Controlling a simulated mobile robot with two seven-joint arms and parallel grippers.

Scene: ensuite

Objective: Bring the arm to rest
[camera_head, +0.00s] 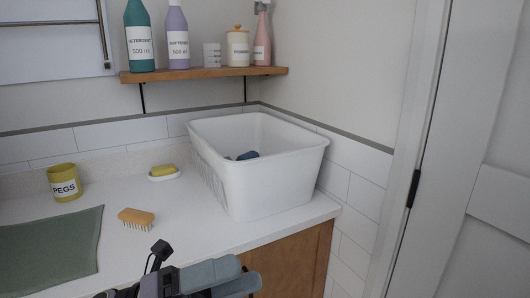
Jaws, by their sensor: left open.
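My left gripper (240,275) shows at the bottom of the head view, in front of the counter's front edge and below the white basket. Its two grey-blue fingers are apart, with nothing seen between them. Most of my left arm is out of view below. My right gripper is not in view.
The white basket (262,180) stands at the counter's right end with a dark blue item (247,155) inside. A brush (136,217), soap on a dish (164,176), a yellow PEGS pot (64,183) and a green mat (50,250) lie on the counter (180,222). A shelf (205,73) holds bottles above.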

